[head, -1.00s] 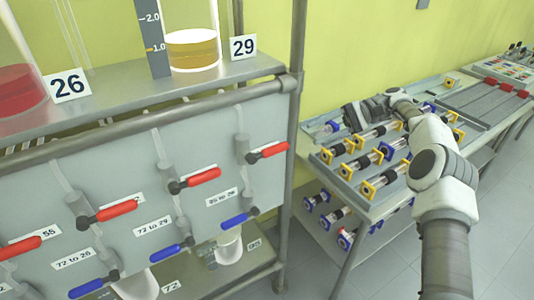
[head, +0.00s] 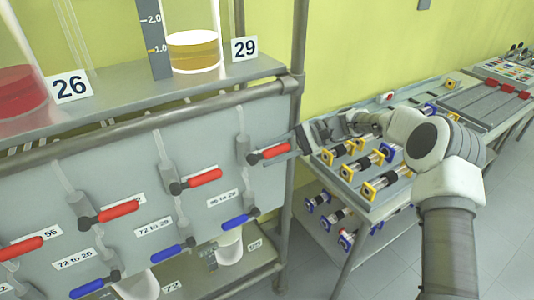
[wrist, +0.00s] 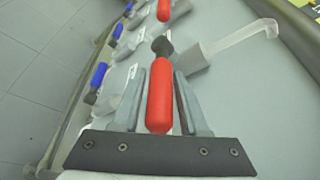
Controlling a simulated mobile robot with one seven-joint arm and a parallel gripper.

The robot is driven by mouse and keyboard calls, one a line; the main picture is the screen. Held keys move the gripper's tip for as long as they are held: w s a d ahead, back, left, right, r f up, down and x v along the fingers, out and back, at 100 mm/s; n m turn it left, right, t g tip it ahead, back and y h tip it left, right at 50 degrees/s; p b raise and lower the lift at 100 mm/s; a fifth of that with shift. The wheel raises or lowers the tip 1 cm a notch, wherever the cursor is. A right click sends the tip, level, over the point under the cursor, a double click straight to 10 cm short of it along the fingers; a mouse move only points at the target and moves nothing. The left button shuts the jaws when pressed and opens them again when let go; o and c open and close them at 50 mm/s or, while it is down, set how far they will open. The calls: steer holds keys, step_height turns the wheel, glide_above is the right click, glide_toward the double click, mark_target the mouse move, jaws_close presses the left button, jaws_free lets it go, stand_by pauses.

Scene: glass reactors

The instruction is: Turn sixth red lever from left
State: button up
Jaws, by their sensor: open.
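A row of red-handled levers runs along the grey panel in the head view. The rightmost red lever (head: 275,151) sits below the 29 label, its handle pointing right and slightly up. My gripper (head: 294,143) is at this handle's free end. In the wrist view, the same red lever (wrist: 159,95) lies lengthwise between the two fingers of my gripper (wrist: 158,82). The fingers are open, with narrow gaps on both sides of the handle. Another red lever (head: 203,177) is to its left. The row's left end is cut off, so I cannot count the levers from there.
Blue levers (head: 238,221) sit lower on the panel. A vertical metal post (head: 294,110) stands just right of the rightmost lever. Glass vessels (head: 192,50) stand on the shelf above. A table with colored cylinder parts (head: 340,150) is at right.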

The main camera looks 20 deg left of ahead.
steer(key=shift+s+a+f, duration=0.1)
steer(key=shift+s+a, duration=0.15)
steer(key=shift+a, duration=0.15)
jaws_close()
stand_by(1.3)
